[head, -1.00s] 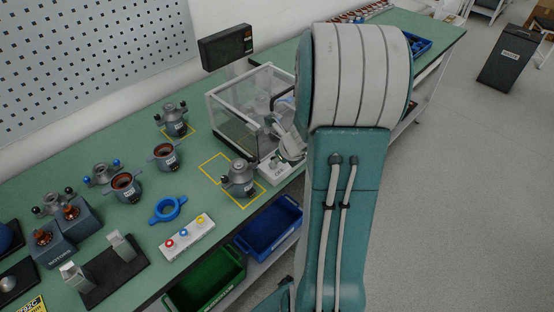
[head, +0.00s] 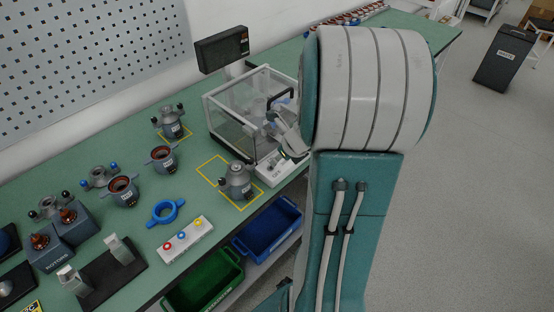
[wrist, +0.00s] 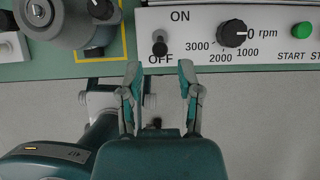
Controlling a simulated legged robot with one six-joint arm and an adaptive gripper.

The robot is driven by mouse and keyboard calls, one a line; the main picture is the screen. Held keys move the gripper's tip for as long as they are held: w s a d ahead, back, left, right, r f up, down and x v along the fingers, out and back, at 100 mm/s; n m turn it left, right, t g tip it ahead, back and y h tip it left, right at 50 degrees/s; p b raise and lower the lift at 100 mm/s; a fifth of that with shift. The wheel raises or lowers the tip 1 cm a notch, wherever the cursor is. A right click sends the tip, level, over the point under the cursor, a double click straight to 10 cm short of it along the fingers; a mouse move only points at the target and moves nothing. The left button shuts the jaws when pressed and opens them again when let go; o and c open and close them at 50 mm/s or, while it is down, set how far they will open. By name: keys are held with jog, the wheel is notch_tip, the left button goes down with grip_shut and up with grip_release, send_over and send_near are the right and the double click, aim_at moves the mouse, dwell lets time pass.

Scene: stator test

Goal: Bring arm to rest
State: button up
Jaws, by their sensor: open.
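My gripper (wrist: 160,78) is open in the wrist view, its two teal and grey fingers spread with nothing between them. The fingertips lie just below the white control panel (wrist: 280,25), near its ON/OFF switch (wrist: 159,45) and rpm knob (wrist: 233,33). In the head view my large grey and teal arm (head: 370,95) fills the middle right. A pale piece beside the clear box seems to be part of my arm's end, but the fingers cannot be made out there.
A clear-walled box (head: 232,128) stands beside the arm, with the panel (head: 270,174) at its front. Motor housings (head: 238,182), a blue ring (head: 166,211) and a button strip (head: 187,240) cover the green bench. Blue (head: 268,232) and green (head: 207,282) bins sit below. Grey floor lies right.

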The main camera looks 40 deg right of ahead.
jog(key=shift+v, duration=1.1)
jog(key=s+a+r+n, duration=0.1)
jog(key=a+r+n, duration=0.4)
jog(key=a+n, duration=0.3)
jog(key=a+r+n, duration=0.4)
jog(key=a+n, duration=0.3)
jog(key=n, duration=0.1)
jog(key=s+a+r+n, duration=0.6)
jog(key=s+a+n, duration=0.3)
jog(key=n, duration=1)
jog(key=shift+s+h, duration=0.3)
jog(key=shift+s, duration=0.25)
jog(key=shift+a, duration=0.15)
